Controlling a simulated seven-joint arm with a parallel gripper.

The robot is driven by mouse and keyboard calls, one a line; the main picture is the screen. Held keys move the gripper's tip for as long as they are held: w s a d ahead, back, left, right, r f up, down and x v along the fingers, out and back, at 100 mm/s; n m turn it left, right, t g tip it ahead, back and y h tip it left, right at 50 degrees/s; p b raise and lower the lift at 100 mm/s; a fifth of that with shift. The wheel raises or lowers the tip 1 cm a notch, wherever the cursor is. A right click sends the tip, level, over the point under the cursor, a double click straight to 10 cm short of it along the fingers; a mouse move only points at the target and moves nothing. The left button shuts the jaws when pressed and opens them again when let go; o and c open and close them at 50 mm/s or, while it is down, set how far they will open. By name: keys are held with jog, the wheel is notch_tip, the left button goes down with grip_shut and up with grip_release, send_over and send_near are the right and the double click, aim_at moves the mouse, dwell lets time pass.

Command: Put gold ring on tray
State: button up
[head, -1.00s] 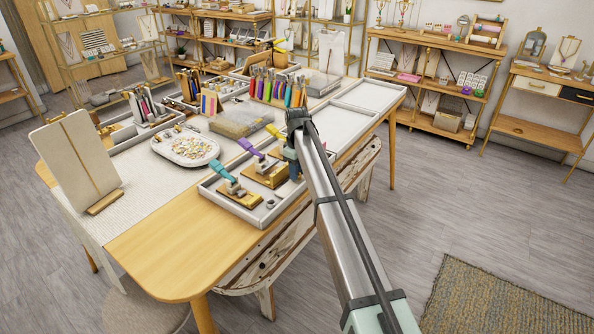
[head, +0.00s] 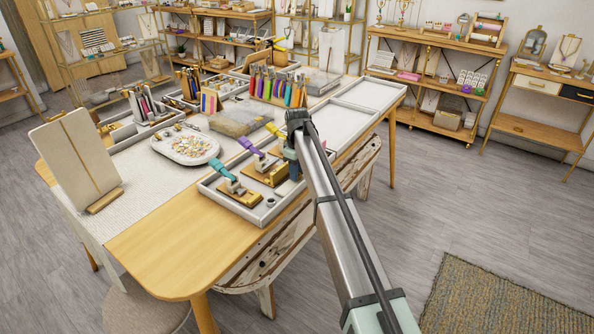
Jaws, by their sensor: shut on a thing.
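My arm reaches in from the lower right over the long wooden table, and its far end is above the divided grey-white tray. My gripper's fingers are hidden behind my own arm, so I cannot see what is between them. A white tray with rounded corners (head: 183,135) lies left of centre on the table, with many small coloured and gold pieces on it. I cannot pick out a gold ring for certain. A small dark ring-like piece (head: 270,203) lies in the divided tray (head: 262,221) at the table's near side.
Lever presses with teal (head: 222,169) and purple handles stand in the divided tray. A clear box (head: 232,123) and a rack of coloured pliers (head: 275,90) stand behind. A necklace stand (head: 75,160) is at the left. Bare wood (head: 160,250) is free in front.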

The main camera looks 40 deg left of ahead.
jog(key=o, duration=1)
jog(key=shift+o, duration=0.2)
notch_tip(320, 180, up, 14)
jog(key=shift+f, duration=0.1)
dwell(0.4)
